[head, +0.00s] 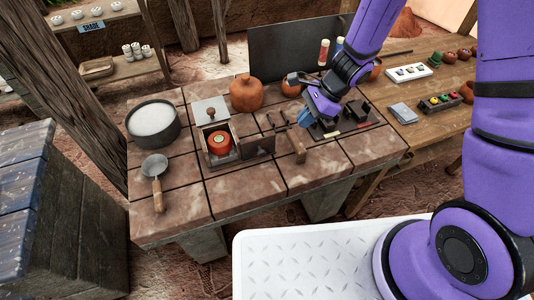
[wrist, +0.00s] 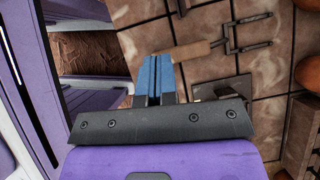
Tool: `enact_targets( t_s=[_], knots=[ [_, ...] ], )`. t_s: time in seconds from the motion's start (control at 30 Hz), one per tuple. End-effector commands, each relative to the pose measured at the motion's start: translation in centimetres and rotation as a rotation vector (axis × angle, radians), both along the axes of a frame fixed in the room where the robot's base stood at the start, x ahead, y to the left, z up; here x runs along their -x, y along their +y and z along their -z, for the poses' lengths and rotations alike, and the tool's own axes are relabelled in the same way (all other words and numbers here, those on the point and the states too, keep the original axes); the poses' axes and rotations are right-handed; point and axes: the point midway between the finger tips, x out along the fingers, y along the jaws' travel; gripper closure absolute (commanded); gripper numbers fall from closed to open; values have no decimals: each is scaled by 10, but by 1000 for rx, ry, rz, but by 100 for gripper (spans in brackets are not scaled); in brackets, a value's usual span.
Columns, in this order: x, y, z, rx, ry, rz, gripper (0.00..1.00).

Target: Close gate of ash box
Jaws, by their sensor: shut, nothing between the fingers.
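The ash box (head: 234,158) stands on the tiled table in the head view, left of my gripper. It looks like a small pale box with a round orange-red thing inside. A dark panel (head: 258,147), which looks like its gate, sticks out to the right at the front, swung open. A pale plate with a brown knob (head: 210,110) is at its back. My gripper (head: 331,121) is over the right part of the table, apart from the box. Its blue fingers are together and empty in the wrist view (wrist: 158,62). I cannot make out the box there.
A fork-like tool with a wooden handle (head: 297,146) lies between the box and my gripper. A round orange pot (head: 247,93), a pot of white powder (head: 153,122) and a ladle (head: 155,170) stand around the box.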

Motion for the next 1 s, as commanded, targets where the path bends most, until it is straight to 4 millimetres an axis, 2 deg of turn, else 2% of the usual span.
enact_targets(
  t_s=[0.13,0.27,0.8,1.0],
  knots=[
    [-4,-1,0,-20,9,58,100],
    [-3,5,9,-20,10,58,100],
    [3,53,84,-18,11,54,100],
    [5,77,95,-18,8,53,100]
  ],
)
